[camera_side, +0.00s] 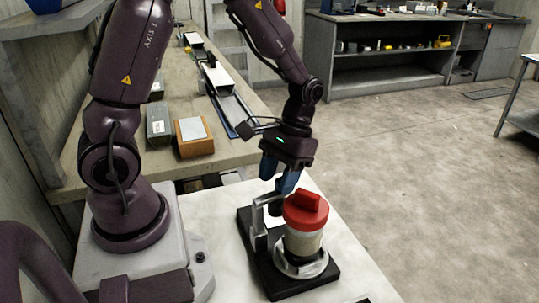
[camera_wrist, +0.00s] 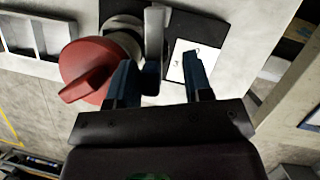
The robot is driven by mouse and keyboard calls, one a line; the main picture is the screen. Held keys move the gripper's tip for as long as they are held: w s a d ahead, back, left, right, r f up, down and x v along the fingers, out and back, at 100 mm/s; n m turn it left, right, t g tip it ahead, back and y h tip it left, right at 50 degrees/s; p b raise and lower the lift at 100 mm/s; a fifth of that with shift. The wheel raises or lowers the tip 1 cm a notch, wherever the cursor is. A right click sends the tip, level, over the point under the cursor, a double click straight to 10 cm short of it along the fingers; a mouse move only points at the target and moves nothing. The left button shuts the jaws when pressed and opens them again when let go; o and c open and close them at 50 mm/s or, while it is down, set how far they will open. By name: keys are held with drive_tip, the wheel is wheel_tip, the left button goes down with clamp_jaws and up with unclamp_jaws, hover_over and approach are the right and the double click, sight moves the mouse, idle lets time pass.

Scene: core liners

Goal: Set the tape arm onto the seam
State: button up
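A pale cylinder (camera_side: 303,243) with a red cap (camera_side: 306,210) stands upright in a round metal seat on a black base (camera_side: 288,285). The red cap (camera_wrist: 90,70) fills the left of the wrist view. The grey tape arm (camera_side: 261,222) rises on the base beside the cylinder; in the wrist view its grey bar (camera_wrist: 156,32) runs down to a dark end piece. My gripper (camera_side: 284,184) points down just above the tape arm. In the wrist view its blue fingers (camera_wrist: 160,64) are apart, with the dark end piece beside the left finger. Contact cannot be told. The seam is not discernible.
A white card (camera_wrist: 178,64) lies on the black base. Behind, a bench (camera_side: 180,165) holds an orange-brown box (camera_side: 194,138), a grey box (camera_side: 159,125) and long trays (camera_side: 225,95). Open floor lies to the right.

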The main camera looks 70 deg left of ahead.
drive_tip(key=a+r+n+t+h, duration=0.2)
drive_tip(key=a+r+n, duration=0.55)
drive_tip(key=r, duration=0.45)
drive_tip(key=s+d+r+m+t+y, duration=0.3)
drive_tip(key=s+d+r+m+t, duration=0.3)
drive_tip(key=d+m, duration=0.3)
drive_tip(key=s+m+t, duration=0.1)
drive_tip(key=m, duration=0.2)
drive_tip(key=shift+s+d+t+y, duration=0.15)
drive_tip(key=shift+d+t+y, duration=0.05)
drive_tip(key=shift+t+y, duration=0.1)
drive_tip(key=shift+r, duration=0.1)
